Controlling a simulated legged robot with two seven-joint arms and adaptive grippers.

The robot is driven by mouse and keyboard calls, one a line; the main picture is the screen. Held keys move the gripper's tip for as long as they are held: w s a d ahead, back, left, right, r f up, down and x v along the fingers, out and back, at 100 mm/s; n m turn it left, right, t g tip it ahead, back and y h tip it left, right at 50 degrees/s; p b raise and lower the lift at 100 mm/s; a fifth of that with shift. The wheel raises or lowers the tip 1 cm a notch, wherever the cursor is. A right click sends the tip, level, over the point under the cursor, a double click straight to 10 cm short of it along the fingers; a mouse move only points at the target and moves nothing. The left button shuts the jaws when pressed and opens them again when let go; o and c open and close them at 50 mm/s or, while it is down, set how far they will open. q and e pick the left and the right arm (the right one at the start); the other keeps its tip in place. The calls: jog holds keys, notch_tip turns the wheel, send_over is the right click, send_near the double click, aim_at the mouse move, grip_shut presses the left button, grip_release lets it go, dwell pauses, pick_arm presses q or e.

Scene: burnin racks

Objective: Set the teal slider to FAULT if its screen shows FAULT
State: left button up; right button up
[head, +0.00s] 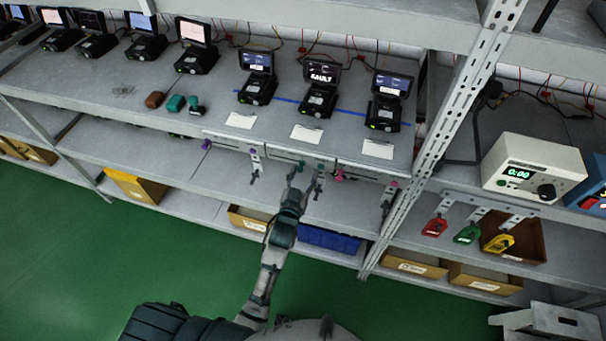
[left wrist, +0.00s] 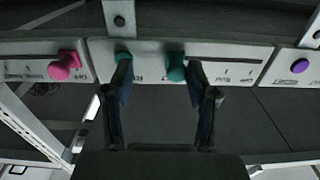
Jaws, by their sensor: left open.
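The middle device's screen (head: 321,76) reads FAULT in the head view. Below it on the shelf's front edge is the strip with teal parts. In the left wrist view, one teal knob (left wrist: 176,67) shows between the fingers, near the right one. A second teal piece (left wrist: 123,57) sits by the left finger, partly hidden. My left gripper (head: 296,178) is at the shelf edge in front of this strip; it also shows in the left wrist view (left wrist: 158,80). It is open, with nothing clearly held. Contact with the knob cannot be told. My right gripper is not in view.
A pink knob (left wrist: 65,67) and a purple knob (left wrist: 300,66) sit on neighbouring strips. Blank white cards (head: 306,133) lie before the devices. A metal upright (head: 448,125) stands to the right. A blue bin (head: 330,238) is on the lower shelf.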

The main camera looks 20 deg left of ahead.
pick_arm(q)
jog(key=shift+a, duration=0.25)
jog(key=shift+s+a, duration=0.1)
jog(key=shift+a, duration=0.75)
jog(key=shift+s, duration=6)
notch_tip(320, 180, down, 20)
jog(key=d+m+g+h, duration=0.1)
jog(key=d+g, duration=0.1)
jog(key=g, duration=0.2)
jog(key=s+f+m+g, duration=0.15)
jog(key=s+f, duration=0.35)
jog(key=f, duration=0.5)
jog(key=s+f+n+g, duration=0.1)
jog(key=s+f+g, duration=0.25)
jog(key=f, duration=0.65)
jog(key=s+a+f+g, duration=0.2)
jog(key=s+f, duration=0.4)
jog(key=s, duration=0.4)
jog(key=s+a+f+g+y, duration=0.1)
jog(key=s+a+f+g, duration=0.2)
jog(key=s, duration=0.7)
jog(key=s+a+f+g, duration=0.3)
jog(key=s+a+f, duration=0.3)
jog(key=s+f, duration=0.4)
jog(key=shift+s+a+f+y, duration=0.2)
jog(key=shift+s+f+y, duration=0.15)
jog(key=shift+s, duration=0.15)
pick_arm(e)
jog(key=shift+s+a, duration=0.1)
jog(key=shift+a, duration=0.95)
